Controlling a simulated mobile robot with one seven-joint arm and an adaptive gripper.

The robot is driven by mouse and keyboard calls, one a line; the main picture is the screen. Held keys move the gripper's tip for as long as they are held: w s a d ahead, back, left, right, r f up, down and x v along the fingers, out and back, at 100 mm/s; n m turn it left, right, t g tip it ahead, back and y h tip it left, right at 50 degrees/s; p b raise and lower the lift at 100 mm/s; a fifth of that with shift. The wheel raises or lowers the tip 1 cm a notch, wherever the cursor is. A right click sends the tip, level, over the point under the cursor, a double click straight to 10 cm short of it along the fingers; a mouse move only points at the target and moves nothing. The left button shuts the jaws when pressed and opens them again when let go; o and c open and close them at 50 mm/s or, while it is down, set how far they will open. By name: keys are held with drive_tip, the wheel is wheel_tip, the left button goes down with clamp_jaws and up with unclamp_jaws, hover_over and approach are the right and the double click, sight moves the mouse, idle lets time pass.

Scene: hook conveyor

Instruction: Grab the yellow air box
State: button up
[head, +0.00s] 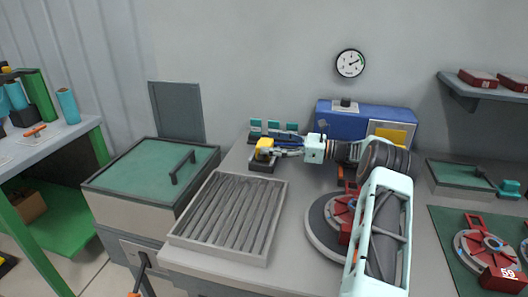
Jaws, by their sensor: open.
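My arm reaches in from the right, and my gripper (280,152) points left at the box. Its fingers are open and close beside the box's right side. At this size I cannot tell whether they touch it or reach around it. The gripper partly overlaps the box's right edge.
A ribbed grey tray (279,216) lies in front of the box. A green-lidded bin (110,180) stands left. Behind are teal-topped pieces (273,125) and a blue machine (335,115). A round turntable (318,233) with a red part lies under my arm.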

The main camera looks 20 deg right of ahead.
drive_tip(key=x, duration=0.7)
drive_tip(key=shift+w+a+f, duration=0.2)
drive_tip(key=shift+a+f, duration=0.05)
drive_tip(key=shift+a, duration=0.05)
drive_tip(key=c, duration=1.6)
drive_tip(key=shift+c, duration=1.3)
